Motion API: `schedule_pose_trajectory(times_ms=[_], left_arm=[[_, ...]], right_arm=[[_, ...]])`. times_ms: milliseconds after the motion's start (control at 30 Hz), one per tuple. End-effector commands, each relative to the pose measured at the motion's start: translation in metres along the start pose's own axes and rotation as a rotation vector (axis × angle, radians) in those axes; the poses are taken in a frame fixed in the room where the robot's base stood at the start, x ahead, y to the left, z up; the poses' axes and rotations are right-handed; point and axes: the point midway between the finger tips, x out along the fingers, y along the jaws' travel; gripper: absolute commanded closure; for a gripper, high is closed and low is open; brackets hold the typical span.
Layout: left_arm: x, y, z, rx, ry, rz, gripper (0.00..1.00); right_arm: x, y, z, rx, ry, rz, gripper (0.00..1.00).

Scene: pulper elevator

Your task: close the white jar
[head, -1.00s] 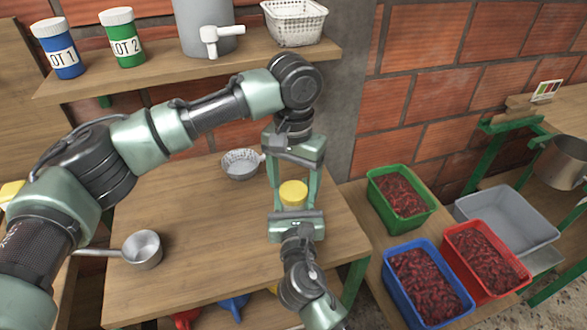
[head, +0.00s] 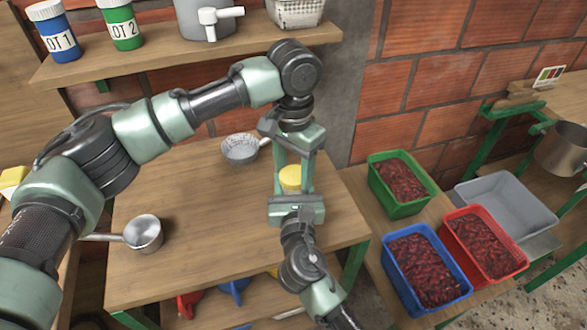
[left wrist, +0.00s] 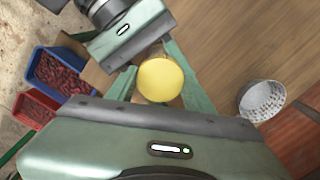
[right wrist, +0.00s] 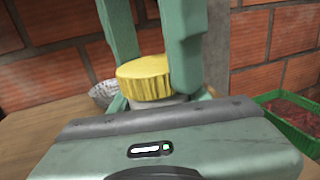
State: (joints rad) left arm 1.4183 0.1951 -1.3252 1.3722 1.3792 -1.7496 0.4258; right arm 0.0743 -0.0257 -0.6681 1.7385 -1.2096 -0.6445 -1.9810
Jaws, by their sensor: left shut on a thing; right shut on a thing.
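The white jar (right wrist: 160,101) stands upright at the right part of the wooden table, mostly hidden by my grippers. Its yellow lid (head: 291,178) sits on top; it also shows round in the left wrist view (left wrist: 160,80). My left gripper (head: 293,172) comes down from above, its fingers on either side of the lid and shut on it. My right gripper (head: 293,191) reaches in from the front, low at the jar body, and is shut on it. In the right wrist view the lid (right wrist: 145,76) looks level; its seating is unclear.
Blue (head: 441,294), red (head: 512,270) and green (head: 401,209) crates stand lower right. A shelf (head: 160,62) with containers is above. The table middle is clear.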

Motion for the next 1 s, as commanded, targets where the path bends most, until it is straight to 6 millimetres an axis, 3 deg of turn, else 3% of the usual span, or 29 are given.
schedule_pose_trajectory(times_ms=[300, 333, 400, 767, 1000], left_arm=[[0.0, 0.0, 0.0, 0.04, 0.0, -0.001, 0.96], [0.0, 0.0, 0.0, 0.04, 0.0, -0.001, 0.42], [0.0, 0.0, 0.0, 0.039, 0.0, -0.001, 0.26], [-0.004, 0.002, 0.0, 0.042, -0.001, 0.003, 0.26], [-0.033, 0.002, -0.001, 0.042, 0.002, 0.002, 0.26]], right_arm=[[0.0, 0.0, 0.0, 0.0, 0.001, 0.0, 1.0], [0.0, 0.0, 0.0, 0.0, 0.001, 0.0, 1.0], [0.0, 0.0, 0.0, 0.0, 0.001, 0.0, 1.0], [0.0, 0.0, 0.0, 0.0, 0.001, 0.001, 1.0], [0.0, 0.0, -0.001, 0.0, 0.002, 0.0, 1.0]])
